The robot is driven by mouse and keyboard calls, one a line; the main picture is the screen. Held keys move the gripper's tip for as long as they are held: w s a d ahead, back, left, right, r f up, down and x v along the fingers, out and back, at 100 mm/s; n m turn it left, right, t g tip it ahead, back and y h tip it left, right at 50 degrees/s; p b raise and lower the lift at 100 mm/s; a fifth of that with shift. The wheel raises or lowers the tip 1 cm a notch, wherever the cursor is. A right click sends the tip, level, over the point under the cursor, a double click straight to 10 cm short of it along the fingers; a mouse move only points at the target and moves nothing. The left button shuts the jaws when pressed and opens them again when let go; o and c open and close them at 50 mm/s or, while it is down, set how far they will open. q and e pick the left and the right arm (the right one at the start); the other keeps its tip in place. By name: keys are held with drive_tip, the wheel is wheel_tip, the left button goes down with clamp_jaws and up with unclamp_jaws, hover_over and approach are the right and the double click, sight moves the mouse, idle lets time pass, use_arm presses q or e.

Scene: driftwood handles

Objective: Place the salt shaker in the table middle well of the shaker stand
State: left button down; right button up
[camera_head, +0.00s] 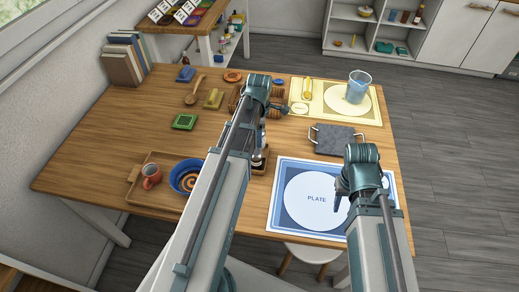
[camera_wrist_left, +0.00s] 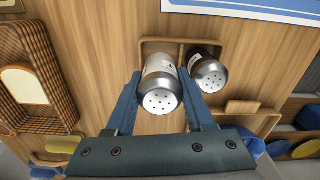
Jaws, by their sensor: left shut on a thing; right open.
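The salt shaker (camera_wrist_left: 161,84), pale with a silver perforated cap, is gripped between the fingers of my left gripper (camera_wrist_left: 163,92) in the left wrist view. It is over the wooden shaker stand (camera_wrist_left: 150,43); whether its base touches the stand is hidden. A dark pepper shaker (camera_wrist_left: 209,73) with a silver cap stands in the stand right beside it. In the head view my left arm covers most of the stand, and the left gripper (camera_head: 263,134) is partly hidden. My right gripper (camera_head: 341,198) is open and empty above the blue plate mat (camera_head: 278,205).
A wooden tray (camera_head: 142,192) with a red mug (camera_head: 151,175) and blue bowl (camera_head: 185,178) is left of my left arm. A dark slab with handles (camera_head: 335,140) lies to the right. A woven basket (camera_wrist_left: 30,75) shows at left in the wrist view.

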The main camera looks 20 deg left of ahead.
use_arm(q)
drive_tip(key=shift+f, duration=0.2)
use_arm(e)
drive_tip(key=shift+f, duration=0.15)
use_arm(q)
wheel_tip(320, 180, down, 4)
drive_tip(key=b, duration=0.3)
drive_tip(key=shift+b, duration=0.4)
use_arm(e)
wheel_tip(320, 180, down, 4)
drive_tip(key=shift+r, duration=0.1)
use_arm(q)
drive_tip(key=shift+r, duration=0.2)
drive_tip(key=shift+f, duration=0.1)
drive_tip(key=c, duration=0.5)
unclamp_jaws()
drive_tip(key=shift+c, duration=0.2)
wheel_tip(320, 180, up, 12)
drive_tip(key=p, duration=1.2)
use_arm(e)
wheel_tip(320, 180, up, 12)
drive_tip(key=shift+r, duration=0.15)
